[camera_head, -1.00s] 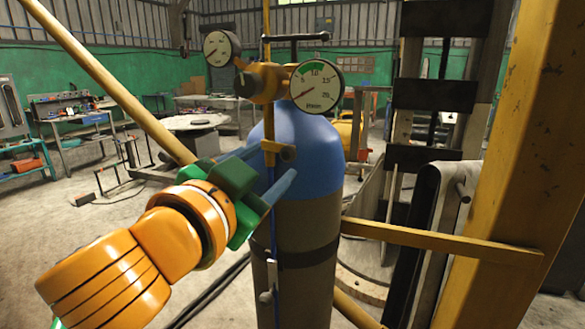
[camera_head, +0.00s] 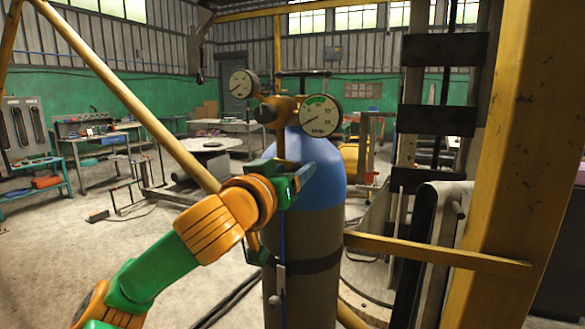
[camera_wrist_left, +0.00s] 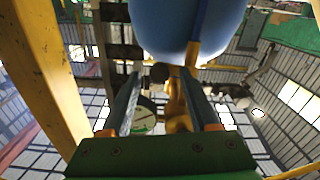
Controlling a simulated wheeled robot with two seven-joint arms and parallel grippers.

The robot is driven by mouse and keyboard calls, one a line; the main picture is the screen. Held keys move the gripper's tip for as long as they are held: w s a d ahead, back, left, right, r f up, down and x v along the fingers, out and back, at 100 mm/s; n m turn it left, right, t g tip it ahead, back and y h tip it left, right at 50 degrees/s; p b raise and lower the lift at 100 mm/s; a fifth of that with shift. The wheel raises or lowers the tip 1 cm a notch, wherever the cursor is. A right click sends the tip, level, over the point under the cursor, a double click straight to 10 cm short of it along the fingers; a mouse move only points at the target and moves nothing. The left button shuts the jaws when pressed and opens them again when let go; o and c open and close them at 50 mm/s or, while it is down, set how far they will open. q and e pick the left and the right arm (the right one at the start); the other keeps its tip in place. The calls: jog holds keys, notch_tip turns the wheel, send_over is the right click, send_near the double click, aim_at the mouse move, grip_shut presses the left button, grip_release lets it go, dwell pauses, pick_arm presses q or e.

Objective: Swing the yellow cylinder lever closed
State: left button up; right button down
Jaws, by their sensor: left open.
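The gas cylinder (camera_head: 318,158) stands upright, blue on top and grey below. A yellow valve body (camera_head: 284,106) with two round gauges sits above its top. A narrow yellow lever-like bar (camera_head: 281,145) runs down from the valve in front of the blue shoulder; my gripper hides its lower part. My left gripper (camera_head: 297,180) is open beside the blue shoulder, below the gauges. In the left wrist view its two fingers (camera_wrist_left: 158,98) are apart, with the yellow valve (camera_wrist_left: 178,108) and a gauge behind them. I cannot tell whether a finger touches the bar. My right gripper is not in view.
A yellow post (camera_head: 512,160) and a yellow horizontal bar (camera_head: 435,253) stand to the right of the cylinder. A slanting yellow pole (camera_head: 130,100) passes behind my left arm. Workbenches (camera_head: 100,150) stand far back left. The floor at left is largely clear.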

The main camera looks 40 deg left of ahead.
pick_arm(q)
jog(key=shift+w+f, duration=0.15)
jog(key=shift+w, duration=0.1)
grip_shut()
jog(key=shift+r+n, duration=0.25)
jog(key=shift+n, duration=0.45)
grip_release()
jog(key=shift+s, duration=0.1)
jog(key=shift+s, duration=0.1)
jog(key=b+v, duration=0.2)
jog(key=v, duration=0.5)
jog(key=shift+a, duration=0.1)
